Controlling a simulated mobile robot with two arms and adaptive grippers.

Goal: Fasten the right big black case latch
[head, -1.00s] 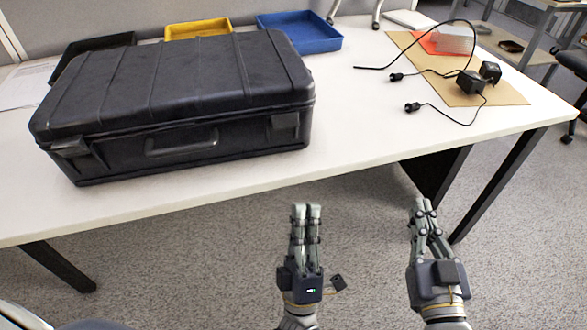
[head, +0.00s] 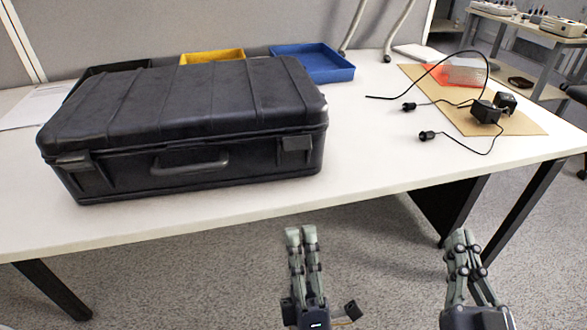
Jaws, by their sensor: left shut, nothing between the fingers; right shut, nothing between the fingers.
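The big black case (head: 190,110) lies with its lid down on the white table, its handle (head: 189,166) facing me. Its right latch (head: 296,144) is on the front face near the right end; it seems to stick out a little, and I cannot tell whether it is fastened. The left latch (head: 74,162) is near the left end. My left gripper (head: 301,235) is shut and empty, in front of the table edge and below the right latch in the picture. My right gripper (head: 460,238) is shut and empty, further right, also in front of the table.
Black sensors with cables (head: 485,111) lie on a brown board (head: 525,124) at the right. Blue (head: 325,65), yellow (head: 212,56) and black trays (head: 118,68) stand behind the case.

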